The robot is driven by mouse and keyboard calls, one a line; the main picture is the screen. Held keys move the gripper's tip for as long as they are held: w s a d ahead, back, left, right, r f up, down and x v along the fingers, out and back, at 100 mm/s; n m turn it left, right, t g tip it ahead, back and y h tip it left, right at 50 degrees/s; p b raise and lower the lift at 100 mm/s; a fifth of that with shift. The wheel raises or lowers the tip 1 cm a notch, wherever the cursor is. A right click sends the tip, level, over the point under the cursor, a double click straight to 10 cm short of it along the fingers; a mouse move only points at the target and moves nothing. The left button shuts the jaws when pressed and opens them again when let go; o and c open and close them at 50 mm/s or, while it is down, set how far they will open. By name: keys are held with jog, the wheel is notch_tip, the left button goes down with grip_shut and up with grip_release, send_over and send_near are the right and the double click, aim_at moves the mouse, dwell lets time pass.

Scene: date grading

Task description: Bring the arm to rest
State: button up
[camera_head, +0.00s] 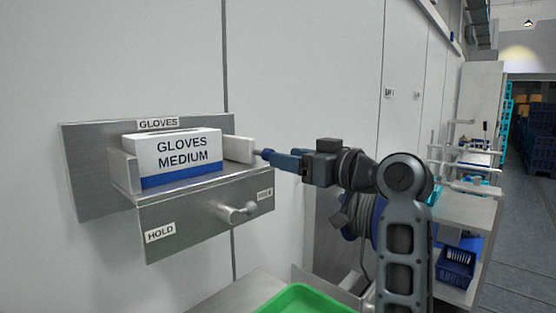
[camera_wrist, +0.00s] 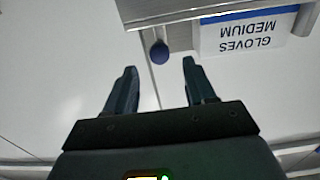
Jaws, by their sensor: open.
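My gripper (camera_head: 268,154) is in front of the wall, at the right side of the glove dispenser (camera_head: 85,170). In the wrist view my gripper (camera_wrist: 159,66) is open, with two dark blue fingers apart and nothing between them. A round blue knob (camera_wrist: 159,52) lies just beyond the gap between the fingertips; whether either finger touches it I cannot tell. My arm reaches in from the right, bent at the elbow. The white and blue glove box (camera_head: 180,158) sits in the dispenser; it also shows upside down in the wrist view (camera_wrist: 250,36).
A metal peg (camera_head: 236,213) sticks out of the dispenser front, below the box. A green tray (camera_head: 303,300) is low in front. A hose reel (camera_head: 376,222) is behind my arm. A bench with a blue crate (camera_head: 456,267) stands right. Open floor lies far right.

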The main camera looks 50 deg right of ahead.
jog(key=shift+s, duration=0.6)
jog(key=s+a+f+m+g+h, duration=0.1)
jog(key=s+a+f, duration=0.2)
jog(key=f, duration=0.5)
jog(key=s+a+f+m+g+h, duration=0.1)
jog(key=s+a+f, duration=0.25)
jog(key=f, duration=0.55)
jog(key=s+a+f+m, duration=0.1)
jog(key=s+a+f, duration=0.25)
jog(key=f, duration=0.45)
jog(key=s+a+f+n, duration=0.1)
jog(key=s+a, duration=0.3)
jog(key=s, duration=0.4)
jog(key=s+a+f+n+y, duration=0.1)
jog(key=s+a, duration=0.3)
jog(key=s, duration=0.4)
jog(key=s+a+f+n+g+y, duration=0.1)
jog(key=s+a, duration=0.3)
jog(key=s, duration=0.4)
jog(key=shift+s+a+f, duration=0.35)
jog(key=shift+a+f, duration=0.05)
jog(key=shift+f, duration=0.1)
